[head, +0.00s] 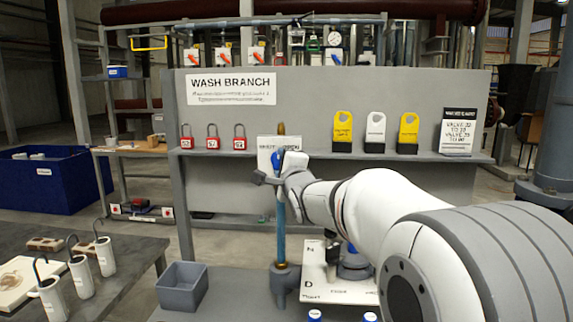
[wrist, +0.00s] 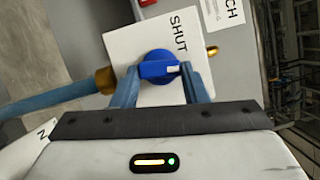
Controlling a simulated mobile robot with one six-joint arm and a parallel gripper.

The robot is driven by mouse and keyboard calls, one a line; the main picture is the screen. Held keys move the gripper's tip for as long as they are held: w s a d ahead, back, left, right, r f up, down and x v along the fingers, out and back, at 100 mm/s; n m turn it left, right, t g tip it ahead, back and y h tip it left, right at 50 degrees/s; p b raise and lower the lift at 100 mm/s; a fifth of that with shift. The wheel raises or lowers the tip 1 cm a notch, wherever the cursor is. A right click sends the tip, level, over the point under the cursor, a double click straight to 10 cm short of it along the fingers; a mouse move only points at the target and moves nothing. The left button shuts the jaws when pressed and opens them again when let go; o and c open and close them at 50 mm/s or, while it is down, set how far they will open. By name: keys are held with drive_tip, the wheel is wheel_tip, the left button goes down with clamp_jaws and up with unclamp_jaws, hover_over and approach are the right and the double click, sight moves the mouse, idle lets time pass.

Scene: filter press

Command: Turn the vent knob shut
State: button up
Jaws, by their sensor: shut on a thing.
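The vent knob (wrist: 157,65) is round and blue with a white mark on its right side in the wrist view. It sits on a white plate (wrist: 130,40) lettered SHUT, with that word above and right of the knob. My gripper (wrist: 159,72) has its two blue fingers on either side of the knob, shut on it. In the head view my gripper (head: 270,178) is at the white plate (head: 267,143) on the upright blue pipe (head: 280,232), partly covering the plate's lettering. The word OPEN is partly visible there.
A grey panel with a shelf (head: 330,154) stands behind, holding red padlocks (head: 213,137) and yellow and white tags (head: 376,132). A grey bin (head: 182,289) stands left of the pipe. White cylinders (head: 80,277) stand on the left table. My arm fills the right foreground.

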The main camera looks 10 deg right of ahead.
drive_tip(key=n+g+p, duration=0.1)
drive_tip(key=n+p, duration=0.1)
drive_tip(key=n, duration=0.1)
drive_tip(key=r+n+g+p, duration=0.1)
drive_tip(key=n+p, duration=0.1)
drive_tip(key=p, duration=0.1)
drive_tip(key=shift+a+n, duration=0.2)
drive_tip(key=shift+n, duration=0.2)
drive_tip(key=shift+f+n+g+h, duration=0.1)
drive_tip(key=shift+n+g+h, duration=0.35)
drive_tip(key=shift+n, duration=0.25)
drive_tip(key=n+g+b, duration=0.1)
drive_tip(key=n+b, duration=0.1)
drive_tip(key=b, duration=0.4)
drive_tip(key=shift+a+f+h, duration=0.1)
drive_tip(key=shift+f+h, duration=0.05)
drive_tip(key=shift+h, duration=0.2)
